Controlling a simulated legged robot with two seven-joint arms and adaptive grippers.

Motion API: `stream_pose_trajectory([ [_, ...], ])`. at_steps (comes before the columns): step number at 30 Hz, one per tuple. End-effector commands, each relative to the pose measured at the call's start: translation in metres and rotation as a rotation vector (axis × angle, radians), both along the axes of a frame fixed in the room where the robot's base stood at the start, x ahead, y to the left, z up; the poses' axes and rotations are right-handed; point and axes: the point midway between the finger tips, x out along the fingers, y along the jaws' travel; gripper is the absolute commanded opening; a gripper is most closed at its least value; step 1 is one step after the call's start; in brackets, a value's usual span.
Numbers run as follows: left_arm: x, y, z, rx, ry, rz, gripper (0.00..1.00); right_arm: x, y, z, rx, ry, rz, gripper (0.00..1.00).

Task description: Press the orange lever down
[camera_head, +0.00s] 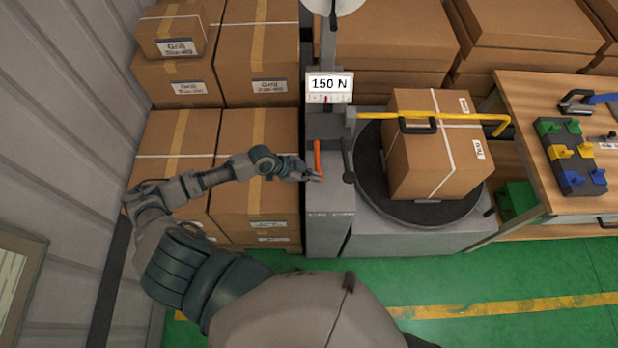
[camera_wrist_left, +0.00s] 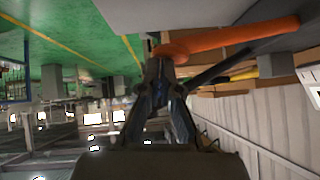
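The orange lever (camera_head: 317,157) hangs almost straight down on the grey machine column. In the left wrist view the lever (camera_wrist_left: 235,38) runs across the top, its rounded end at my fingertips. My left gripper (camera_head: 314,175) is beside the lever's lower end in the head view. In the left wrist view the fingers of my left gripper (camera_wrist_left: 162,66) converge and look shut. I cannot tell whether the tips touch the lever or have any of it between them. My right gripper is not in view.
A gauge reading 150 N (camera_head: 330,86) tops the column. A yellow bar (camera_head: 460,117) with a dark handle crosses a carton (camera_head: 435,160) on a round dark platform (camera_head: 375,185). Stacked cartons (camera_head: 262,135) stand behind my left arm. A wooden workbench (camera_head: 545,95) is at right; green floor is in front.

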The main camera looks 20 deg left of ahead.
Motion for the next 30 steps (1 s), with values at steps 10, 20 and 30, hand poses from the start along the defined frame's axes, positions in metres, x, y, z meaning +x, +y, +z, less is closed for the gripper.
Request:
stream_pose_trajectory([
  [10,-0.009,-0.002,-0.043,0.002,0.008,0.0,0.0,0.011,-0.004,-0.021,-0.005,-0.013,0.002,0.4],
  [20,-0.012,-0.001,-0.047,0.009,0.019,-0.001,0.0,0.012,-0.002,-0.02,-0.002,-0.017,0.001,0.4],
  [30,-0.012,-0.01,-0.008,0.003,0.008,0.001,0.0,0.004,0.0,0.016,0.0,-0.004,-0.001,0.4],
])
